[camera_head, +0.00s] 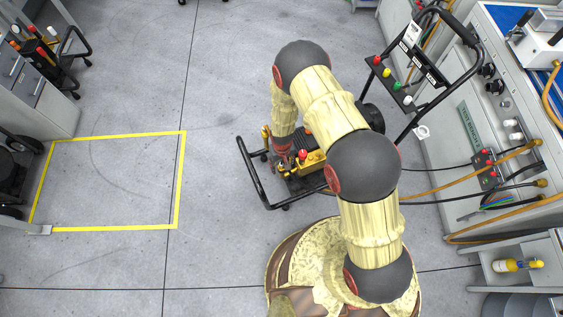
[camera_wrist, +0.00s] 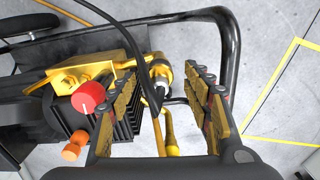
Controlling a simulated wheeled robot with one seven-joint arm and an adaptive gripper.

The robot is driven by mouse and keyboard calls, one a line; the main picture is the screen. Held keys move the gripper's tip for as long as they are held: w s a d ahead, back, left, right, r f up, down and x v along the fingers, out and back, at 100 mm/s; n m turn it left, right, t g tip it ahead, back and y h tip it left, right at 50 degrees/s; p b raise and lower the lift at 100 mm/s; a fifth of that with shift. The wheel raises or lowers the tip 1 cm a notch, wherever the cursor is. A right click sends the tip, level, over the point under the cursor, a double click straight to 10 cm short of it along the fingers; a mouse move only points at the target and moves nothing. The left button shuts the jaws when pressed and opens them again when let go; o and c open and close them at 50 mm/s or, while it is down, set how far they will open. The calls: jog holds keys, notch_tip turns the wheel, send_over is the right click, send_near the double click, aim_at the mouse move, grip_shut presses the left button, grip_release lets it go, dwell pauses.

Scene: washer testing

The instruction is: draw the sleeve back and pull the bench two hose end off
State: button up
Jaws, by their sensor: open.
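In the wrist view, a silvery ringed coupling (camera_wrist: 161,74) sits at the end of the yellow pump head (camera_wrist: 85,76). My gripper (camera_wrist: 160,78) is open, with its padded fingers on either side of the coupling. I cannot tell whether either finger touches it. A black hose (camera_wrist: 122,35) crosses in front of the pump and partly covers the coupling area. I cannot make out a sleeve or which bench the hose belongs to.
The cart's black tubular frame curves close beside my fingers in the wrist view. A red knob (camera_wrist: 88,96) and an orange cap (camera_wrist: 74,146) stand near the left finger. At right, hoses run to the bench (camera_head: 462,172). A yellow-taped square (camera_head: 180,178) marks clear floor at left.

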aim_at(282, 168)
jog(key=shift+f+b, duration=0.5)
jog(key=shift+f, duration=1.35)
grip_shut()
